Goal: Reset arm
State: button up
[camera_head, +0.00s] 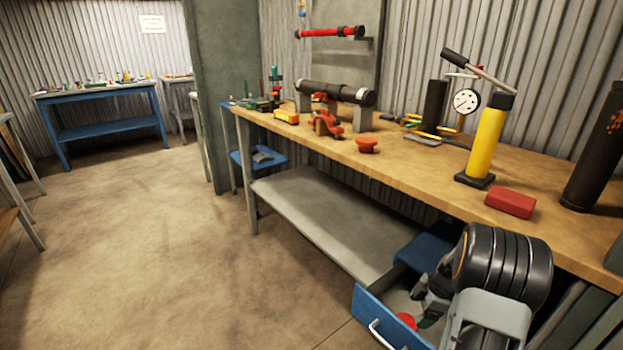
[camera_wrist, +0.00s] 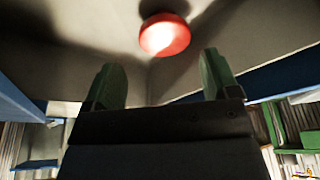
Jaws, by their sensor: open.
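My gripper (camera_wrist: 162,82) is open, with its two green fingertips apart and nothing between them in the wrist view. In the head view my gripper (camera_head: 424,312) is low at the front right, inside or just over an open blue drawer (camera_head: 372,318) under the workbench. A round red object (camera_wrist: 165,35) lies on the grey drawer floor just beyond the fingertips. It also shows in the head view (camera_head: 406,320), partly hidden. My dark arm covers much of the drawer's right side.
The wooden workbench (camera_head: 400,160) stands above the drawer. On it are a yellow hand pump (camera_head: 487,140) with a gauge, a red block (camera_head: 510,202), a red cap-like piece (camera_head: 367,146) and a dark pipe (camera_head: 335,92) on supports. The floor (camera_head: 150,240) at left is clear.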

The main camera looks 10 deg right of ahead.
jog(key=w+a+r+m+t+h+p, duration=0.1)
jog(key=a+r+m+p, duration=0.2)
jog(key=r, duration=0.4)
jog(key=w+a+r+m+t+h+p, duration=0.1)
jog(key=a+r+m+p, duration=0.2)
jog(key=r, duration=0.3)
jog(key=s+a+r+m+p, duration=0.2)
jog(key=s+a+r+p, duration=0.2)
jog(key=r+p, duration=0.4)
jog(key=s+a+r+m+p, duration=0.3)
jog(key=s+a+r+p, duration=0.2)
jog(key=r, duration=1.1)
jog(key=s+a+r+m+h+p, duration=0.1)
jog(key=s+a+r+m+p, duration=0.2)
jog(key=a+r+p, duration=0.5)
notch_tip(320, 180, up, 5)
jog(key=s+p, duration=0.1)
jog(key=p, duration=0.3)
jog(key=shift+s+t, duration=0.3)
jog(key=shift+s, duration=0.1)
